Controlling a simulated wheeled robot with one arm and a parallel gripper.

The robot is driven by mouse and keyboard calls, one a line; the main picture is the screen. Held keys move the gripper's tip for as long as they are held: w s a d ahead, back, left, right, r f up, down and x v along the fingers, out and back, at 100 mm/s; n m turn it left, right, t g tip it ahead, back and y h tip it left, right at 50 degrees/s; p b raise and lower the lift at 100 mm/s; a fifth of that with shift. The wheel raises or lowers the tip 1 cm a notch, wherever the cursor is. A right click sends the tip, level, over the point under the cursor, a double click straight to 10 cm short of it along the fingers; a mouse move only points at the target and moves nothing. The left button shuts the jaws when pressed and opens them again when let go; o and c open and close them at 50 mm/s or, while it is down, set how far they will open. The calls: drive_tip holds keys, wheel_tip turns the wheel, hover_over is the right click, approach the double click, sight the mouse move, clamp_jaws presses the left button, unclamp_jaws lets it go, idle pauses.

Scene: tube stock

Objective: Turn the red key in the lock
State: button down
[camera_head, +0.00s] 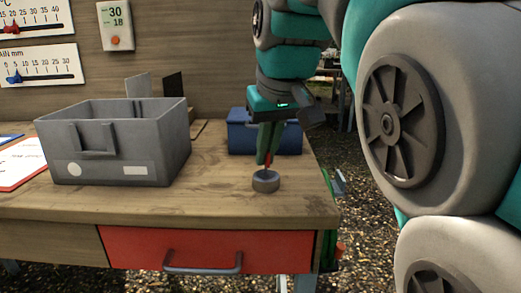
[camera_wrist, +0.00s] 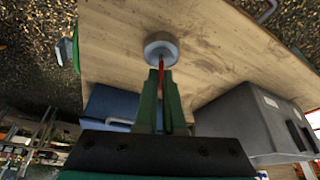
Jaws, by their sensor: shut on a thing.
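The red key (camera_head: 268,158) stands upright above the lock, a small round grey cylinder (camera_head: 265,181) on the wooden table near its right end. In the wrist view the red key (camera_wrist: 161,64) meets the top of the grey lock (camera_wrist: 161,46). My gripper (camera_head: 267,160) points down over the lock, its green fingers shut on the key. In the wrist view my gripper (camera_wrist: 160,78) covers much of the key. I cannot tell how deep the key sits in the lock or how far it is turned.
A grey crate (camera_head: 110,169) stands left on the wooden table (camera_head: 205,192). A blue box (camera_head: 239,134) stands behind my gripper. A red drawer (camera_head: 205,247) is under the table's front edge. The tabletop between crate and lock is clear.

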drive_tip(key=shift+f, duration=0.45)
drive_tip(key=shift+r+m, duration=0.15)
drive_tip(key=shift+m, duration=0.35)
drive_tip(key=shift+m+h+p, duration=1.1)
drive_tip(key=shift+m+p, duration=0.7)
drive_tip(key=shift+m, duration=0.5)
drive_tip(key=shift+m+h, duration=0.5)
drive_tip(key=shift+m, duration=0.9)
drive_tip(key=shift+f+n+y+b, duration=0.2)
drive_tip(key=shift+n+y+b, duration=0.3)
drive_tip(key=shift+n+b, duration=0.6)
drive_tip(key=shift+n+y, duration=0.3)
drive_tip(key=shift+n, duration=0.7)
